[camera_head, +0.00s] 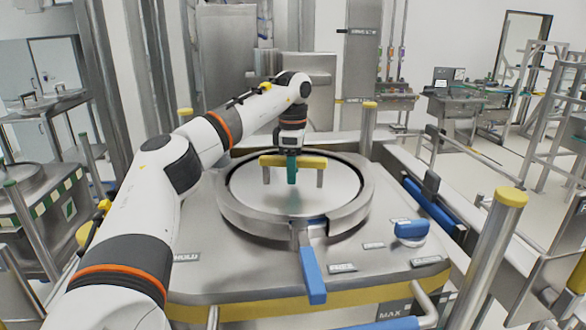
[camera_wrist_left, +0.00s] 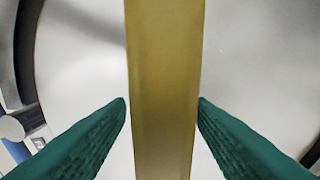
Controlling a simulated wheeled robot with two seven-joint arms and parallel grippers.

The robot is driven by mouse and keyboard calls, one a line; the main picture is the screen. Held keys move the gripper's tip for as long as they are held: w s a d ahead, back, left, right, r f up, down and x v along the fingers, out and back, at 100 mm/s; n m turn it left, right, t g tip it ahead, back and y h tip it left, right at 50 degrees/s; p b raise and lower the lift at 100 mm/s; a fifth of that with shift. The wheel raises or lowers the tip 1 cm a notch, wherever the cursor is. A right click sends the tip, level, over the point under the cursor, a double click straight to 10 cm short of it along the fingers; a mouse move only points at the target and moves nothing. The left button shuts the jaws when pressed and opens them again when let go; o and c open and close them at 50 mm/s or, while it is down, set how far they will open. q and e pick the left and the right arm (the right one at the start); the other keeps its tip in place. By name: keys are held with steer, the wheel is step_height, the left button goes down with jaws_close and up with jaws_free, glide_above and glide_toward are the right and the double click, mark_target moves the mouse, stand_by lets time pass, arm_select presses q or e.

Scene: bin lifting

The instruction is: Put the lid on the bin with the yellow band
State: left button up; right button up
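The round steel lid (camera_head: 325,195) with its yellow bar handle (camera_head: 312,162) lies inside the raised ring (camera_head: 235,212) on top of the bin with the yellow band (camera_head: 260,312). I cannot tell whether it is fully seated. My left gripper (camera_head: 292,180) is over the lid's middle, with its green fingers reaching down past the handle. In the left wrist view the handle (camera_wrist_left: 165,80) runs between the fingertips of the gripper (camera_wrist_left: 161,102), one on each side. The fingers look slightly apart from the bar, not clamped. My right gripper is not in view.
A blue lever (camera_head: 312,275) hangs at the ring's front, and a blue knob (camera_head: 411,229) sits to its right. Yellow-capped posts (camera_head: 490,245) stand around the bin. Another bin (camera_head: 50,215) with a green-and-white band is at the left. Open floor shows at the far right.

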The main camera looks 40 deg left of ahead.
arm_select(q)
steer(key=shift+f, duration=0.2)
step_height(320, 180, up, 5)
steer(key=shift+b, duration=0.9)
step_height(320, 180, up, 6)
steer(key=shift+d+r+p, duration=0.1)
steer(key=shift+r+p, duration=0.15)
steer(key=shift+p, duration=0.5)
steer(key=shift+r, duration=0.45)
